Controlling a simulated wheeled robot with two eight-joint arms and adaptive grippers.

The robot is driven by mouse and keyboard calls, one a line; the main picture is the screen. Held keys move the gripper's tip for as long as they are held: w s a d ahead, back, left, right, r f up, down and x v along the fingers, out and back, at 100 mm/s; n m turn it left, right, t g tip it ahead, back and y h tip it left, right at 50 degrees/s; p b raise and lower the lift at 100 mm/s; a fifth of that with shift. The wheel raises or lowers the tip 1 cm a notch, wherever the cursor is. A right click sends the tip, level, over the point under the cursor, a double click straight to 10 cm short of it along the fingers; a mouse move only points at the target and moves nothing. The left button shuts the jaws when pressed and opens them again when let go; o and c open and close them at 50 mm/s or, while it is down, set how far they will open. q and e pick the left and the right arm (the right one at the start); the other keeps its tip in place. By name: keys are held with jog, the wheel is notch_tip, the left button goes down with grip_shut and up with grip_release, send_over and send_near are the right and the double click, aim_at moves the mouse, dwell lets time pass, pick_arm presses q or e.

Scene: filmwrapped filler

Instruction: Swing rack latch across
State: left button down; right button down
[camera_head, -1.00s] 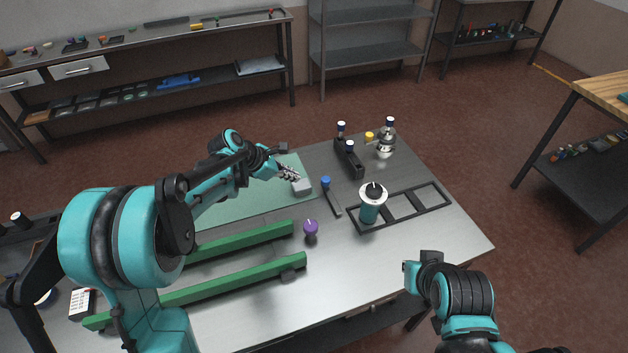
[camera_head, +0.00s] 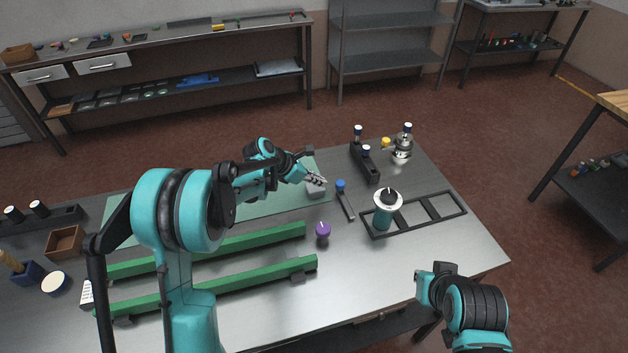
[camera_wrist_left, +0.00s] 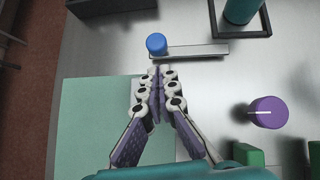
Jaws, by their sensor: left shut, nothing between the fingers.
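The latch is a flat grey bar (camera_head: 348,208) with a blue knob (camera_head: 340,185) at its far end, lying on the table left of the black rack frame (camera_head: 450,212). In the left wrist view the knob (camera_wrist_left: 157,43) is just beyond my fingertips and the bar (camera_wrist_left: 200,50) runs to the right. My left gripper (camera_head: 322,180) is shut and empty, pointing at the knob with a small gap; its fingers also show in the wrist view (camera_wrist_left: 156,72). A grey block (camera_head: 316,191) sits under the fingers, partly hidden.
A purple knob (camera_head: 323,230) stands nearer, beside two green rails (camera_head: 250,242). A black holder (camera_head: 364,163) and a metal pot (camera_head: 402,148) stand behind. The front right table is bare.

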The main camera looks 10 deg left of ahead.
aim_at(345, 199)
pick_arm(q)
jog(key=b+x, duration=0.1)
jog(key=x, duration=0.4)
jog(key=shift+d+f, duration=0.1)
jog(key=shift+w+d, duration=0.1)
jog(key=shift+w, duration=0.05)
